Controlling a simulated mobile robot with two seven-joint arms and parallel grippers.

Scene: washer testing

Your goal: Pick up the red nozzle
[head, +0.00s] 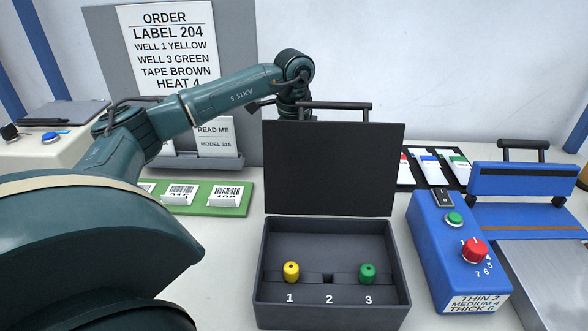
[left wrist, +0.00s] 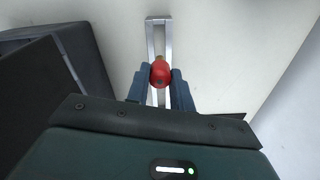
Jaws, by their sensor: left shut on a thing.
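The red nozzle (left wrist: 160,74) shows in the left wrist view between the two blue-grey fingers of my left gripper (left wrist: 160,82). The fingers are shut on its sides. A pale metal rack with two parallel bars (left wrist: 150,40) lies beneath and beyond the nozzle. I cannot tell whether the nozzle still touches it. In the head view my left arm reaches over to behind the raised lid of the dark case, which hides the gripper and the nozzle. My right gripper is not in view.
The open dark case (head: 330,318) holds a yellow nozzle (head: 291,272) in well 1 and a green nozzle (head: 367,273) in well 3; well 2 looks empty. Its upright lid (head: 334,168) stands close to my left arm. A blue control box (head: 455,255) stands right, an order board (head: 230,60) behind.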

